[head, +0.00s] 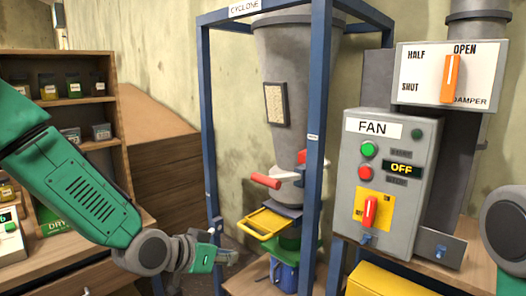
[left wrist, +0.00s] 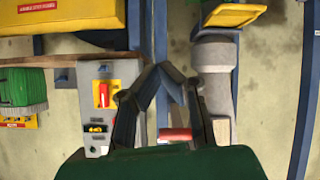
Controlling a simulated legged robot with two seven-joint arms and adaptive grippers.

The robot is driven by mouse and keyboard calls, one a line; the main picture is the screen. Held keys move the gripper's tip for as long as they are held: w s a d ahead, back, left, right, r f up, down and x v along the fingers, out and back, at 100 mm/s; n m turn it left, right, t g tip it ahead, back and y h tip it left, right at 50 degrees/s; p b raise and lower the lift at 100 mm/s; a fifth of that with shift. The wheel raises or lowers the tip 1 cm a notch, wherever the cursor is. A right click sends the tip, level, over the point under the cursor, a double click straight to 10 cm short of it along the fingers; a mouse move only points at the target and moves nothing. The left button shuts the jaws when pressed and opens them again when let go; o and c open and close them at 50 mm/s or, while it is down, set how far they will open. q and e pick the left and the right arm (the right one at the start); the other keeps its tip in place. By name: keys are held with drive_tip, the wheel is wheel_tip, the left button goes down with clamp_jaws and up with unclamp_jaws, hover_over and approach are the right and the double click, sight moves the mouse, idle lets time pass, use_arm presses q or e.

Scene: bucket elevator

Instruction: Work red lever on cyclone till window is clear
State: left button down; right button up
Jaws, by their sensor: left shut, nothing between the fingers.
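The grey cyclone cone (head: 292,60) hangs in a blue frame, with a dark-rimmed window (head: 276,104) on its front. The window is filled with a pale, grainy layer. The red lever (head: 265,181) sticks out to the left low on the cyclone, and a smaller red part (head: 301,157) shows beside it. My left gripper (head: 234,257) is shut and empty, below and left of the lever and apart from it. In the left wrist view its fingertips (left wrist: 165,70) meet, and the red lever (left wrist: 175,134) shows behind the fingers. My right gripper is out of view.
A yellow-handled slide (head: 268,223) and blue bucket (head: 285,273) sit below the lever. The blue frame post (head: 315,120) stands right of it. The fan box (head: 385,180) reads OFF; the damper panel (head: 450,78) is above. A shelf with jars (head: 60,90) stands left.

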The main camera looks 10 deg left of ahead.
use_arm(q)
drive_tip(key=w+r+m+t+h+p, duration=0.1)
drive_tip(key=w+r, duration=0.2)
drive_tip(key=r, duration=0.7)
drive_tip(key=w+r+m+t+h+p, duration=0.1)
drive_tip(key=w+r+p, duration=0.1)
drive_tip(key=r, duration=0.9)
drive_tip(key=shift+w+r+t, duration=0.3)
drive_tip(key=shift+w+t, duration=0.1)
drive_tip(key=shift+w, duration=0.05)
drive_tip(key=p, duration=0.2)
hover_over(263, 182)
drive_tip(key=f, duration=0.2)
drive_tip(key=shift+w+f, duration=0.2)
drive_tip(key=shift+f, duration=0.1)
wheel_tip(263, 182, down, 3)
drive_tip(key=shift+s+d+r+p, duration=0.1)
drive_tip(key=shift+s+r+p, duration=0.1)
drive_tip(key=shift+p, duration=0.25)
drive_tip(key=shift+f, duration=0.55)
drive_tip(key=shift+a+f, duration=0.15)
drive_tip(key=shift+a, duration=0.05)
